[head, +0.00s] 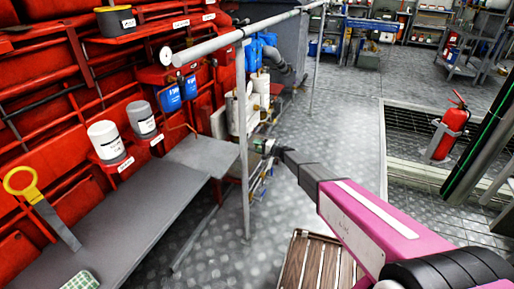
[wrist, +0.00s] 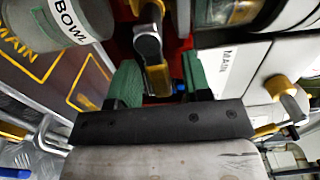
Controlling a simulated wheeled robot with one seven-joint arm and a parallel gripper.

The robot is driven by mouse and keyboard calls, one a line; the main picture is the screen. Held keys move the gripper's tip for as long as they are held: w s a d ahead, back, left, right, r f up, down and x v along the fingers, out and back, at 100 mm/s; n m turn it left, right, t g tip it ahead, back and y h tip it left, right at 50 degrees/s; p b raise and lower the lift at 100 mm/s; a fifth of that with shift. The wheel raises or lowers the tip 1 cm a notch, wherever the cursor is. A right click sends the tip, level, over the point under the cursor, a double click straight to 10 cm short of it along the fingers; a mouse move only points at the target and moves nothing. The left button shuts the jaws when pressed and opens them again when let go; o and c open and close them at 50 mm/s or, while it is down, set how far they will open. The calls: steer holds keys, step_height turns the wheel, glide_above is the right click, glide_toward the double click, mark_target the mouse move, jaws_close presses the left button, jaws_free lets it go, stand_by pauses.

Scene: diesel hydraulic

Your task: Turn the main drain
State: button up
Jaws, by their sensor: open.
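In the wrist view, the two green fingers of my gripper (wrist: 158,78) are spread apart. A small brass and dark valve handle (wrist: 149,45) lies between them, and I cannot tell whether either finger touches it. A second brass valve (wrist: 287,92) is on that cylinder's right side. In the head view, my gripper (head: 263,146) is low beside the white cylinders (head: 236,112), beyond the railing post. The valve handle cannot be made out there.
A grey cylinder labelled "BOWL" (wrist: 65,22) is close at the upper left of the wrist view. The metal railing (head: 243,130) stands beside my arm. A grey bench (head: 125,215) runs along the red machine. A wooden slatted pallet (head: 315,262) lies below.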

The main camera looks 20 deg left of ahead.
jaws_close()
steer(key=shift+s+r+n, duration=0.1)
steer(key=shift+r+n, duration=0.2)
steer(key=shift+n, duration=0.5)
steer(key=shift+r+n, duration=0.25)
steer(key=shift+n, duration=0.55)
steer(key=shift+s+r+n, duration=0.1)
steer(key=shift+r+n, duration=0.15)
steer(key=shift+n, duration=0.45)
steer(key=shift+s+r+n, duration=0.1)
steer(key=shift+r+n, duration=0.15)
steer(key=shift+n, duration=0.45)
jaws_free()
